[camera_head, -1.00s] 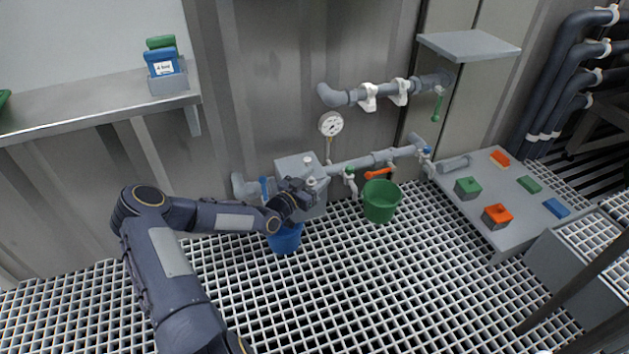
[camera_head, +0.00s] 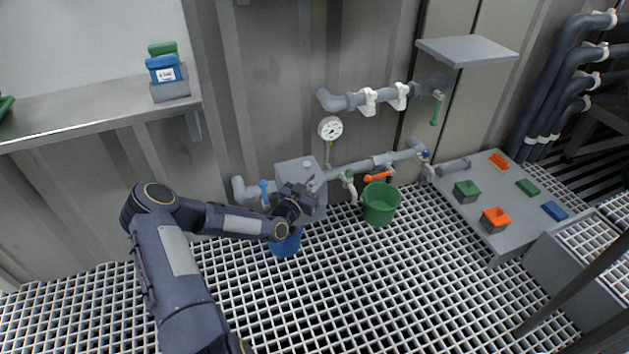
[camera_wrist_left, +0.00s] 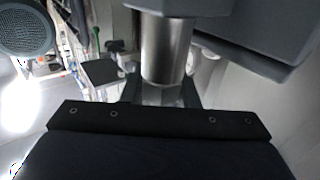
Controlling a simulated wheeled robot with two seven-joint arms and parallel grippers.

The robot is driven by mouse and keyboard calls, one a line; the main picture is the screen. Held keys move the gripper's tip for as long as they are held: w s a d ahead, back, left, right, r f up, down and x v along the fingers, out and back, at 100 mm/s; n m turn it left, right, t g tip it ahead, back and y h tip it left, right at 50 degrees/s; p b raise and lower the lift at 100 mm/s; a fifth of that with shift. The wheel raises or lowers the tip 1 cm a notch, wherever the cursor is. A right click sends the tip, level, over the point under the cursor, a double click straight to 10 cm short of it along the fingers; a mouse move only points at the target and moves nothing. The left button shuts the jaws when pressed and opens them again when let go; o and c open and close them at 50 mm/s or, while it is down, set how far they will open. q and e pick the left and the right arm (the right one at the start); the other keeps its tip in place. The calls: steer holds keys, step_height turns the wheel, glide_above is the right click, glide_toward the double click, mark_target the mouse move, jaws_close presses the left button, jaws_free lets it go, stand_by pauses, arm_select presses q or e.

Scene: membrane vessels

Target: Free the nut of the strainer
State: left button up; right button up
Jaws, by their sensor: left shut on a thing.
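The strainer appears to be the grey block (camera_head: 292,173) on the low pipe run at the wall. My left gripper (camera_head: 306,197) is at the front of this block and covers part of it. In the left wrist view a shiny metal cylinder (camera_wrist_left: 166,50) runs from a grey body to a faceted grey end, which looks like the nut (camera_wrist_left: 162,96). My left gripper (camera_wrist_left: 161,92) is shut on this end, with one finger on each side. The fingers partly hide it. My right gripper is not in view.
A blue bucket (camera_head: 286,243) stands under the block and a green bucket (camera_head: 381,205) to its right. A gauge (camera_head: 330,128), a blue handle (camera_head: 265,193) and an orange handle (camera_head: 377,177) are close by. The grating floor (camera_head: 370,300) in front is clear.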

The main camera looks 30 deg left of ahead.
arm_select(q)
steer(key=n+y+p, duration=0.1)
steer(key=y, duration=0.1)
steer(key=n+y+p, duration=0.1)
steer(key=y, duration=0.1)
steer(key=shift+r+n, duration=0.2)
steer(key=shift+n, duration=0.1)
steer(key=n+g+y, duration=0.1)
steer(key=y, duration=0.1)
steer(key=n+g+y+p, duration=0.1)
steer(key=n+y, duration=0.1)
steer(key=y, duration=0.1)
steer(key=shift+a+f+n+p, duration=0.1)
steer(key=shift+a+n+p, duration=0.1)
steer(key=shift+n+p, duration=0.1)
steer(key=n+g+y, duration=0.2)
steer(key=y, duration=0.1)
steer(key=n+g+y, duration=0.1)
steer(key=shift+s+a+y+p, duration=0.2)
steer(key=shift+a+y+p, duration=0.05)
steer(key=shift+y+p, duration=0.15)
steer(key=shift+s+a+n+g+y, duration=0.1)
steer(key=shift+n+g+y, duration=0.7)
steer(key=shift+n+g, duration=0.3)
steer(key=shift+s+a+n+g+y, duration=0.1)
steer(key=shift+n+g+y, duration=0.75)
steer(key=shift+g, duration=0.45)
steer(key=shift+n+g, duration=0.25)
steer(key=shift+g, duration=0.05)
